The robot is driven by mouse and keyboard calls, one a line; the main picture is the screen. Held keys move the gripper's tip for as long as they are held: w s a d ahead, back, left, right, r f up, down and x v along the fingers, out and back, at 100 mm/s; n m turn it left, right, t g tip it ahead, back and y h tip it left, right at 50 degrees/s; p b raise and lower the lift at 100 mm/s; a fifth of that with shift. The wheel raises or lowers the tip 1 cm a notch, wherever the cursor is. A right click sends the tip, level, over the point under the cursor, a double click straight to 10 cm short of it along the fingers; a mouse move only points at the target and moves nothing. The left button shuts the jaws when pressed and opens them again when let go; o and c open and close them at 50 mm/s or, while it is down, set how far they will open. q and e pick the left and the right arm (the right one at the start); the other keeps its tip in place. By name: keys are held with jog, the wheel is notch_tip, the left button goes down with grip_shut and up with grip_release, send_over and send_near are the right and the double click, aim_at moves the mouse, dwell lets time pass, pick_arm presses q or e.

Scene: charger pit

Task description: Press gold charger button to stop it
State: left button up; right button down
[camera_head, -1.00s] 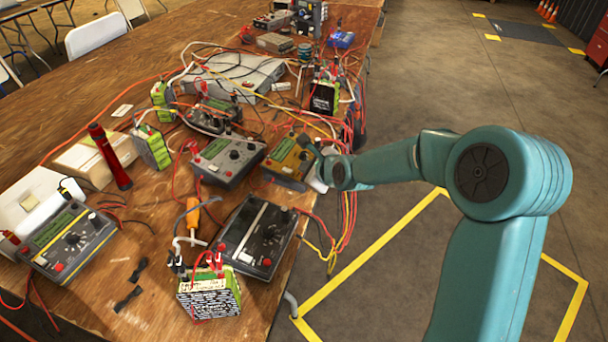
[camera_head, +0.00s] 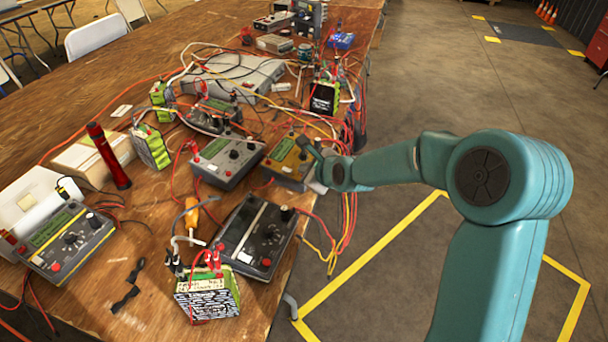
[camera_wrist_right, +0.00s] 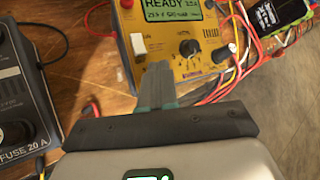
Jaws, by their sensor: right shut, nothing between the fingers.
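The gold charger (camera_head: 286,162) sits near the right edge of the wooden table. It fills the top middle of the right wrist view (camera_wrist_right: 185,72), where its green display (camera_wrist_right: 172,10) reads READY above a black knob (camera_wrist_right: 189,48) and a pale switch (camera_wrist_right: 139,43). My right gripper (camera_head: 307,146) is over the charger's right side in the head view. In the right wrist view its closed, empty fingers (camera_wrist_right: 157,72) point at the panel, left of the knob. They hide part of the panel's lower left; I cannot tell whether they touch it. My left gripper is out of view.
A grey charger (camera_head: 228,160) stands left of the gold one, and a black charger (camera_head: 256,236) in front. Battery packs (camera_head: 208,296) and several loose cables (camera_head: 348,215) crowd the table. Open floor lies to the right.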

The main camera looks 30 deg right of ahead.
dwell(0.3)
jog(key=shift+s+d+r, duration=0.1)
jog(key=shift+r, duration=0.6)
jog(key=r, duration=0.1)
jog(key=r+p, duration=0.1)
jog(key=r, duration=0.1)
jog(key=r+p, duration=0.1)
jog(key=r, duration=0.1)
jog(key=shift+s+d, duration=0.25)
jog(key=shift+s, duration=0.15)
jog(key=shift+f, duration=0.1)
dwell(0.4)
